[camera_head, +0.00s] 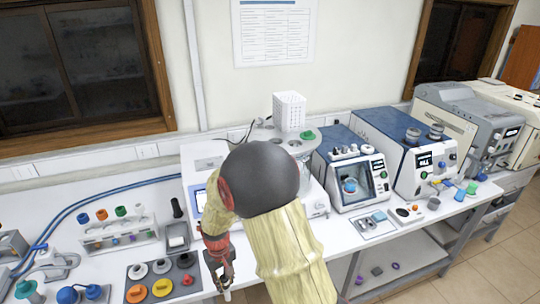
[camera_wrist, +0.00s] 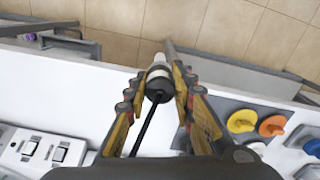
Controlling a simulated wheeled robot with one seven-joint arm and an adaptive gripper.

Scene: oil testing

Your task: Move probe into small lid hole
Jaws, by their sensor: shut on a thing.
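My gripper (camera_head: 220,265) is at the front edge of the bench, left of centre in the head view. In the wrist view my gripper (camera_wrist: 158,85) is shut on the probe (camera_wrist: 157,92), which has a dark body, a pale end and a black cable (camera_wrist: 144,128) running back toward the wrist. In the head view the pale end of the probe (camera_head: 227,294) points down below the fingers. My arm covers much of the instrument (camera_head: 316,199) behind it. I cannot make out the small lid hole in either view.
A board with coloured round caps (camera_head: 162,288) lies just left of my gripper. A rack of tubes (camera_head: 120,234) stands farther left. Blue-topped instruments (camera_head: 352,180) fill the right side of the bench. The floor (camera_wrist: 235,40) shows beyond the bench edge.

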